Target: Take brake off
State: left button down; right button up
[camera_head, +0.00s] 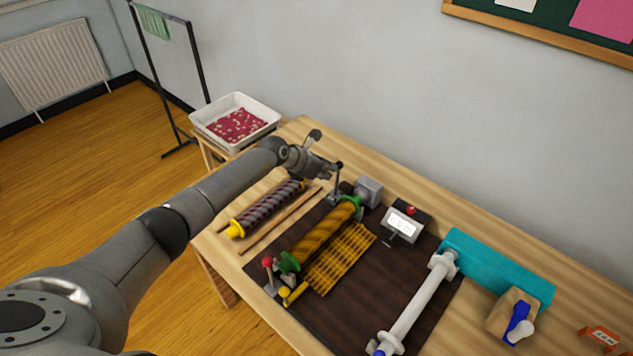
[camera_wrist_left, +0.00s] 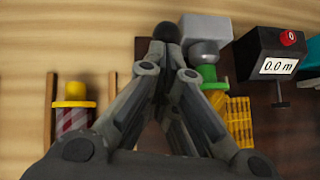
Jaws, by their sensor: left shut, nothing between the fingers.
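My left gripper (camera_head: 332,172) is shut and empty above the back end of the winding machine. A lever with a dark knob (camera_head: 340,165) stands right at its fingertips; the knob also shows beyond the fingers in the left wrist view (camera_wrist_left: 167,32). I cannot tell whether they touch. The machine carries a yellow and dark roll (camera_head: 322,237) between green end discs, with a grey block (camera_head: 368,190) at its back end. A second lever with a red knob (camera_head: 267,262) stands at the front end. No label shows which lever is the brake. My right gripper is out of view.
A striped spare roll (camera_head: 268,208) lies left of the machine between thin wooden rods. A meter box (camera_head: 405,225) with a red button reads 0.0 m in the wrist view.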

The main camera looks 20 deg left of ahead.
pick_arm(q)
jog(key=w+b, duration=0.1)
jog(key=w+d+g+b, duration=0.1)
jog(key=w+b, duration=0.1)
jog(key=shift+w+r+y, duration=0.1)
jog(key=shift+w+y, duration=0.05)
jog(key=shift+y, duration=0.15)
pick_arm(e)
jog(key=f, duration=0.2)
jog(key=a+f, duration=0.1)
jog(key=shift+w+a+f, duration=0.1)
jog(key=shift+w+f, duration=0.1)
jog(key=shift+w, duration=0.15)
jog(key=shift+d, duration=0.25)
